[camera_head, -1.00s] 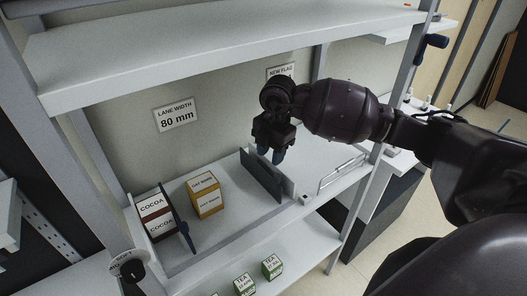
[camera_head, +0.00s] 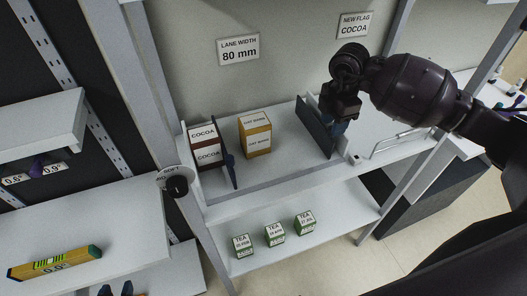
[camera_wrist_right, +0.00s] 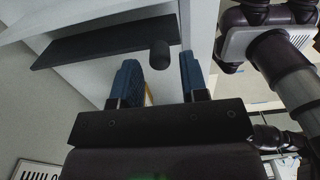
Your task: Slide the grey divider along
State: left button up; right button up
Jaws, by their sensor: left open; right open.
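The grey divider (camera_head: 313,127) stands upright on the white shelf, right of the oat bars boxes (camera_head: 255,138), with a gap between. My right gripper (camera_head: 334,127) is open, pointing down just right of the divider's upper part; the head view does not show whether they touch. In the right wrist view the open fingers (camera_wrist_right: 160,72) point toward a dark panel (camera_wrist_right: 105,42) with a round knob (camera_wrist_right: 159,54), which lies beyond the fingertips and not between them.
Cocoa boxes (camera_head: 205,152) stand at the shelf's left beside a thin blue divider (camera_head: 229,160). Signs read "LANE WIDTH 80 mm" (camera_head: 239,49) and "NEW FLAG COCOA" (camera_head: 354,26). Several tea boxes (camera_head: 275,234) stand on the lower shelf. A yellow level (camera_head: 55,262) lies at left.

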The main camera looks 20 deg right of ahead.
notch_tip(320, 180, down, 3)
jog(key=shift+r+b, duration=0.15)
jog(key=shift+b, duration=0.55)
jog(key=shift+r, duration=0.2)
jog(key=shift+c, duration=1)
jog(key=shift+r, duration=0.1)
jog(key=c, duration=0.5)
jog(key=shift+a+p, duration=0.3)
jog(key=shift+a, duration=0.15)
jog(key=shift+c, duration=0.2)
jog(key=s+a+p, duration=0.1)
jog(key=a, duration=1.7)
jog(key=shift+r+p, duration=0.15)
jog(key=shift+p, duration=0.25)
jog(key=o, duration=0.7)
jog(key=shift+s, duration=0.15)
jog(key=shift+o, duration=1.3)
